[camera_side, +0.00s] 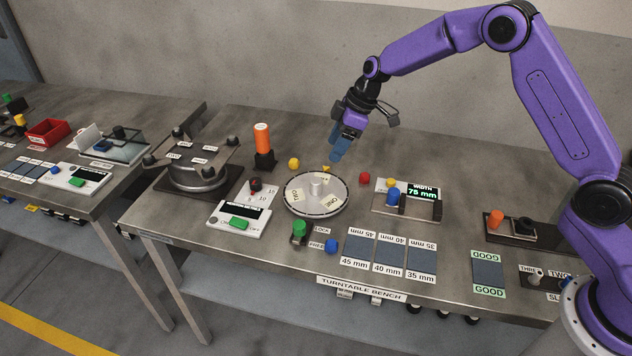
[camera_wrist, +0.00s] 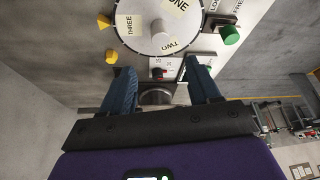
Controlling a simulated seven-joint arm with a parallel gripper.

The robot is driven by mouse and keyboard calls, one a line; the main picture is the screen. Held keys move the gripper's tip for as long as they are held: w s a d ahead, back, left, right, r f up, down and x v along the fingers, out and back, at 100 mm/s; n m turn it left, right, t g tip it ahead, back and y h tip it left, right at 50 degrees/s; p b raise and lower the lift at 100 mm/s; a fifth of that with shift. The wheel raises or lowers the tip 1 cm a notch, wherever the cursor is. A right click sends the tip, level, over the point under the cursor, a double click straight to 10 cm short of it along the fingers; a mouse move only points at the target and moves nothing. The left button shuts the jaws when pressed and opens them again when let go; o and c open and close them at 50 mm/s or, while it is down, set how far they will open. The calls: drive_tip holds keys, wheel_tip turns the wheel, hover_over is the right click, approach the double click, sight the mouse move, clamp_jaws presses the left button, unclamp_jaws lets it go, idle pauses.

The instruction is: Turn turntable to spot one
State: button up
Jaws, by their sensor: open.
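The turntable (camera_side: 312,207) is a pale round disc with a dark-edged rim and a central knob (camera_side: 317,185). In the wrist view the turntable (camera_wrist: 145,44) carries labels ONE, TWO and THREE. A yellow pointer (camera_side: 326,169) stands at its back rim; in the wrist view the pointer (camera_wrist: 103,21) is beside the THREE label. ONE faces the front right in the side view. My gripper (camera_side: 338,156) hangs above and behind the turntable, apart from it, with blue fingers. In the wrist view my gripper (camera_wrist: 161,78) is open with nothing between the fingertips.
A green knob (camera_side: 299,228) and a blue knob (camera_side: 331,246) stand in front by LOCK and FREE labels. A gauge with display (camera_side: 423,193) is right; an orange cylinder (camera_side: 262,138) is left.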

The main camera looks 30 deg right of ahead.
sight(317, 180)
drive_tip(key=x, duration=1.3)
drive_tip(key=shift+f, duration=0.2)
clamp_jaws()
